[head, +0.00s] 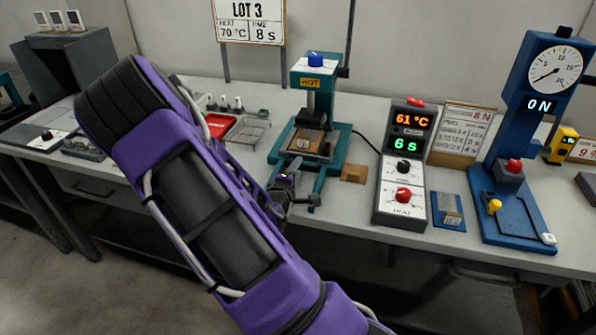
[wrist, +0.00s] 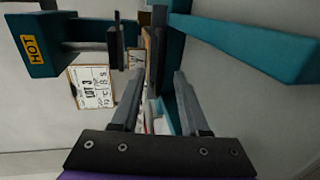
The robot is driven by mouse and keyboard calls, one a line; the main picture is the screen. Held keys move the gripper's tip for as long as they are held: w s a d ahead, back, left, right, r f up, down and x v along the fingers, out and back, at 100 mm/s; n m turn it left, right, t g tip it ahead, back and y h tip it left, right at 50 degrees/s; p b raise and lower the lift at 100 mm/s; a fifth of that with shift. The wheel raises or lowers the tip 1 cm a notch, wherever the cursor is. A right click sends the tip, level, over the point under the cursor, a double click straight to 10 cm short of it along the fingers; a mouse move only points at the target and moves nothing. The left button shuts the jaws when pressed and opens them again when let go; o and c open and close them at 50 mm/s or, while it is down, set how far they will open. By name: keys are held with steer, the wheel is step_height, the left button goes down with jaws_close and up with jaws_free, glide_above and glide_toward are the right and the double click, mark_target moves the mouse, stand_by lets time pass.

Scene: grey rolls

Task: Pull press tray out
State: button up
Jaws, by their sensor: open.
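The teal press (head: 314,95) stands on the bench with a yellow HOT label and a blue knob on top. Its press tray (head: 312,146), a dark plate with a brown piece on it, sits in the base under the press head. In the wrist view the tray (wrist: 154,62) shows edge-on, ahead of and roughly between my fingertips. My gripper (head: 288,182) is at the front of the press, low and close to the tray's front edge. In the wrist view my gripper (wrist: 160,78) is open with a gap between its fingers. Contact with the tray cannot be told.
A heater controller (head: 403,165) reading 61 °C and 6 s stands to the right of the press. A blue gauge stand (head: 515,150) is further right.

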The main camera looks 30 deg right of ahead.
steer(key=shift+x, duration=0.75)
jaws_close()
stand_by(0.9)
